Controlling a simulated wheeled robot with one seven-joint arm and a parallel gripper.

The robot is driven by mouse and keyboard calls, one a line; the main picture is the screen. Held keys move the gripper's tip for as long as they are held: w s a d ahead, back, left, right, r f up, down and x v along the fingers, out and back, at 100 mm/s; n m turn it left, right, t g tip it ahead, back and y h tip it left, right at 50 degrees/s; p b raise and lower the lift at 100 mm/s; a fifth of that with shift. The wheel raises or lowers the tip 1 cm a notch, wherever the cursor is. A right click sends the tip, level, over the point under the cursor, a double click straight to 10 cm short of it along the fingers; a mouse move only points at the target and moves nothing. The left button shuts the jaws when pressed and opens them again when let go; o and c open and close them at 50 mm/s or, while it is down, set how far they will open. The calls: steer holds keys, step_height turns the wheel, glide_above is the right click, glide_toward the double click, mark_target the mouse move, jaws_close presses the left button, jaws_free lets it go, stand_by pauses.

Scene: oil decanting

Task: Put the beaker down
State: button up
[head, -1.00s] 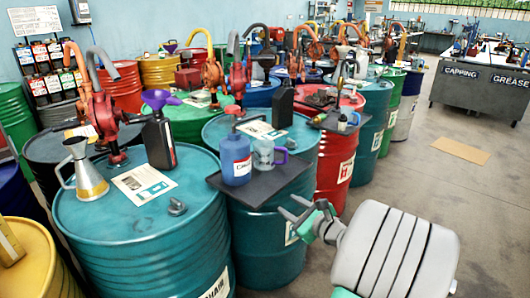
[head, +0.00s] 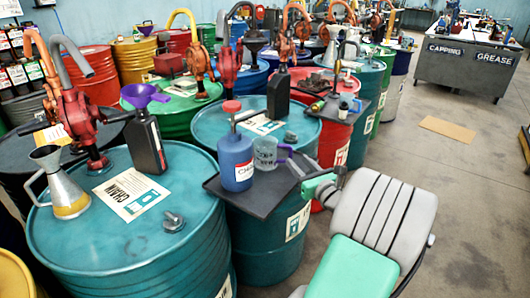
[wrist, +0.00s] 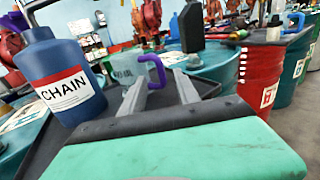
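The beaker (head: 265,152) is clear with a purple handle and stands upright on a dark tray (head: 262,198) on a teal drum. It also shows in the wrist view (wrist: 130,68), with the handle turned toward my gripper. My gripper (head: 298,162) is at the right edge of the tray, just right of the handle. In the wrist view its two fingers (wrist: 162,85) are spread, with the handle near the left fingertip. I cannot tell whether they touch. Nothing is gripped.
A blue CHAIN bottle with a red cap (head: 236,160) stands on the tray left of the beaker. A dark bottle (head: 278,97) stands on the drum behind. Open floor (head: 420,200) lies right.

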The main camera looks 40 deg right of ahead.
mark_target(291, 154)
steer(key=w, duration=0.2)
steer(key=w+d, duration=0.1)
steer(key=shift+w, duration=0.4)
steer(key=shift+a, duration=0.1)
jaws_close()
stand_by(0.9)
